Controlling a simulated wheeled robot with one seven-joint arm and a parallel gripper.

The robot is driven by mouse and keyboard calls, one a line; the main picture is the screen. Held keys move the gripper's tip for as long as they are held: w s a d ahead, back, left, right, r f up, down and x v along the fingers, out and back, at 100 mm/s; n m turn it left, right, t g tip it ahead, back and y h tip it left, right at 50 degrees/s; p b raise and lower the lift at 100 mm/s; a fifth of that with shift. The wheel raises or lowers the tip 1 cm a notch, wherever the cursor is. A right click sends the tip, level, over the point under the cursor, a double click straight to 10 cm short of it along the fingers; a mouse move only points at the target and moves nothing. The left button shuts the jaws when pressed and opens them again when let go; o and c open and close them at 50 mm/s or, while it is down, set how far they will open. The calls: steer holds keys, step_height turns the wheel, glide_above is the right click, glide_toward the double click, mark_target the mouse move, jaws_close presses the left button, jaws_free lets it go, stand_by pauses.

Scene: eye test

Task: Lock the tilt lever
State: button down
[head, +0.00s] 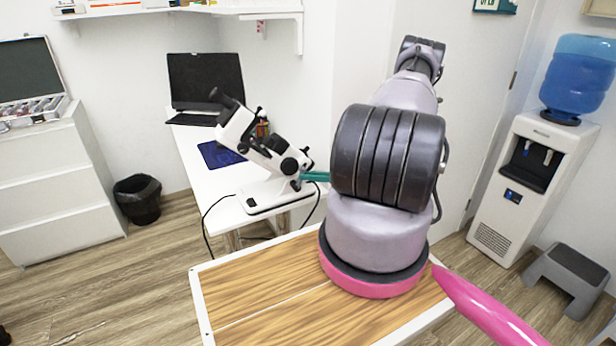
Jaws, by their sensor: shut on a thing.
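A white instrument with black knobs and a tilted black eyepiece (240,128) stands on the white table in the head view. Its body leans up to the left over a flat white base. My gripper (305,176) shows only as teal fingers at the right side of the instrument, beside its black knobs. It is shut on a small dark part there, which I take to be the tilt lever; the fingers cover most of it. My arm hides the rest of the gripper, and the lever's exact position cannot be made out.
The white table (205,181) also bears an open laptop (205,82), a dark blue mat (212,153) and a pen holder behind the instrument. Black cables hang at the table's front. A black bin (137,200) is at left; a water dispenser (530,185) and grey step stool (572,275) are at right.

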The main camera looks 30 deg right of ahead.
steer(key=shift+d+f+m+t+y, duration=0.3)
steer(key=shift+f+m+t, duration=0.55)
steer(key=shift+m+t, duration=1.15)
steer(key=shift+d+f+m+t+y, duration=0.25)
steer(key=shift+d+f+m+t, duration=0.4)
steer(key=shift+m+t, duration=1.3)
steer(key=shift+d+f+m+t+y, duration=0.2)
steer(key=shift+f+m+t, duration=0.8)
steer(key=shift+m+t, duration=0.95)
steer(key=shift+m, duration=0.4)
steer(key=c, duration=0.8)
jaws_free()
steer(key=shift+a, duration=0.1)
steer(key=shift+f, duration=0.1)
steer(key=v, duration=0.7)
steer(key=shift+s+d+f, duration=0.1)
steer(key=shift+s+d, duration=0.1)
